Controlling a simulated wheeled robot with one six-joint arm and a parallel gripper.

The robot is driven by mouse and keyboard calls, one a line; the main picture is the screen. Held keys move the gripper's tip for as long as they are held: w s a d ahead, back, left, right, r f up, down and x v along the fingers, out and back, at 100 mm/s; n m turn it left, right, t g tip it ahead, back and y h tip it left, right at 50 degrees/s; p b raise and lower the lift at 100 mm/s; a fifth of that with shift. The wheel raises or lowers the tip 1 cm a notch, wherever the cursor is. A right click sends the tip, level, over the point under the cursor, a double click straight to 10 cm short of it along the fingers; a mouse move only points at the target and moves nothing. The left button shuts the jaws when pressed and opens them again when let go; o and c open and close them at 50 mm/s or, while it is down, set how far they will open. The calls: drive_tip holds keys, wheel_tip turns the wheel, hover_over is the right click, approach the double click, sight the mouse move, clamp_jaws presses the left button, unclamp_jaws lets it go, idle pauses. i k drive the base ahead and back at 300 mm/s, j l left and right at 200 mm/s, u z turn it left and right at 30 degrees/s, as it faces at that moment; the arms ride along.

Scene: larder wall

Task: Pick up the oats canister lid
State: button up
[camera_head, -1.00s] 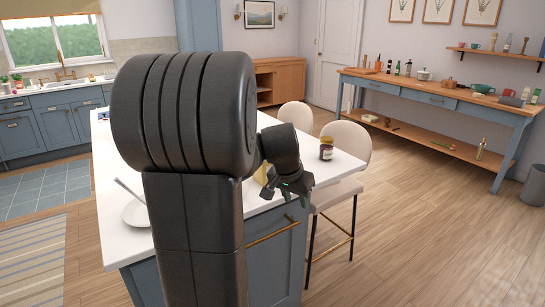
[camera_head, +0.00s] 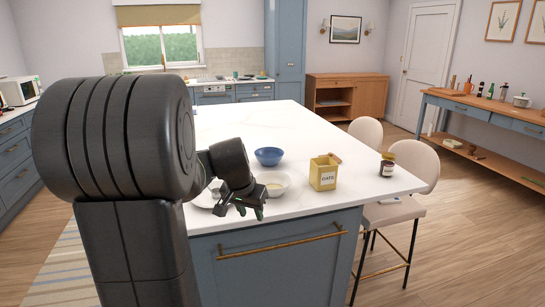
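The yellow oats canister (camera_head: 322,175) with an "OATS" label stands on the white island top, near its front edge. Its top looks open. A small brown disc, which looks like its lid (camera_head: 335,158), shows just behind its right rim. I cannot tell whether the lid lies on the counter or leans on the canister. My gripper (camera_head: 242,211) is at the island's front edge, left of the canister and apart from it. Its fingers look spread, with nothing visible between them.
A white bowl (camera_head: 277,191) and a blue bowl (camera_head: 268,157) stand left of the canister. A plate (camera_head: 204,200) is partly hidden behind my arm. Two chairs (camera_head: 416,164) stand at the island's right side. The back of the island is clear.

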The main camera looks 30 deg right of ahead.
sight(335, 158)
drive_tip(key=l+u, duration=0.7)
drive_tip(key=u, duration=0.15)
drive_tip(key=l+u, duration=0.4)
drive_tip(key=k+l, duration=0.1)
drive_tip(key=l, duration=0.35)
drive_tip(key=k+l, duration=0.15)
drive_tip(key=l, duration=0.3)
drive_tip(key=k+l, duration=0.1)
drive_tip(key=l, duration=0.35)
drive_tip(key=k+l, duration=0.1)
drive_tip(key=l, duration=0.35)
drive_tip(key=k+l, duration=0.15)
drive_tip(key=l, duration=0.35)
drive_tip(key=k+l, duration=0.1)
drive_tip(key=l, duration=0.35)
drive_tip(key=k+l, duration=0.1)
drive_tip(key=l, duration=0.35)
drive_tip(key=k+l, duration=0.15)
drive_tip(key=l, duration=0.3)
